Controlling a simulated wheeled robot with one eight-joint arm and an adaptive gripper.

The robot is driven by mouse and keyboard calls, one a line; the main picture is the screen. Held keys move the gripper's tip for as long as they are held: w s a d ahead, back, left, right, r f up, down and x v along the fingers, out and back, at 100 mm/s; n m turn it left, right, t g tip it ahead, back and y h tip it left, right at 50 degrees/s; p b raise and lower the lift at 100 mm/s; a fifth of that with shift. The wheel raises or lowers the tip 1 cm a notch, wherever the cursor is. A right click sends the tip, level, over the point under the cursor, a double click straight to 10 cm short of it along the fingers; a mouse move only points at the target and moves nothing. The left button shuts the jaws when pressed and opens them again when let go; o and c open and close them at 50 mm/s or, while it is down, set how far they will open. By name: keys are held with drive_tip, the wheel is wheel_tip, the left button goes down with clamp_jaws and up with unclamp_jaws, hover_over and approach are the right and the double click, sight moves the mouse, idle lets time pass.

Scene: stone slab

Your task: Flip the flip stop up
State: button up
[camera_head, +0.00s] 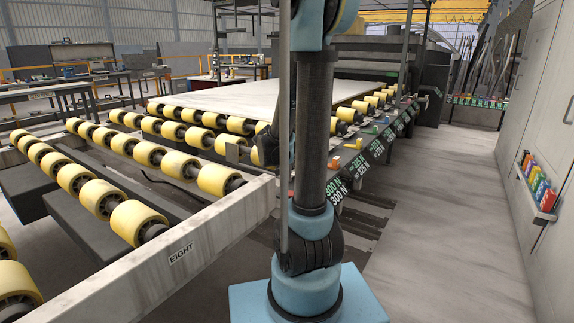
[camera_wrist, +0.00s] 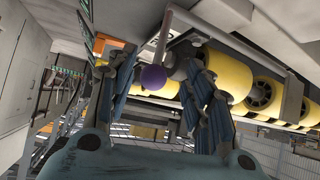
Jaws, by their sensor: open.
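My gripper (camera_wrist: 147,62) is open in the wrist view, its two ribbed blue-grey fingers spread apart. A purple ball knob (camera_wrist: 153,78) on a thin rod shows between the fingers, with no clear contact. It may belong to the flip stop; I cannot be sure. In the head view, my gripper (camera_head: 262,150) is a dark shape mostly hidden behind my arm, at the end of the roller conveyor. The knob cannot be made out in the head view.
Yellow rollers (camera_head: 140,222) fill the conveyor frame on the left, and a white slab (camera_head: 225,98) lies on the rollers farther back. Yellow rollers (camera_wrist: 228,75) also show right of the fingers in the wrist view. The floor (camera_head: 445,245) on the right is clear.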

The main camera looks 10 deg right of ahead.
drive_tip(key=v, duration=0.9)
drive_tip(key=shift+a+r, duration=0.1)
drive_tip(key=shift+s, duration=0.1)
idle(0.4)
drive_tip(key=s+a+f+n+g+y, duration=0.1)
drive_tip(key=s+f+n+g+y, duration=0.1)
drive_tip(key=s, duration=0.7)
drive_tip(key=s+a+f+n+g+y, duration=0.1)
drive_tip(key=s+f, duration=0.3)
drive_tip(key=s, duration=0.5)
drive_tip(key=s+a+f+n+g+y, duration=0.1)
drive_tip(key=s+f+n+g+y, duration=0.1)
drive_tip(key=s, duration=0.7)
drive_tip(key=shift+s+a+f+n+g+y, duration=0.15)
drive_tip(key=shift+a+f+n+g+y, duration=0.2)
drive_tip(key=shift+f+n+g, duration=0.45)
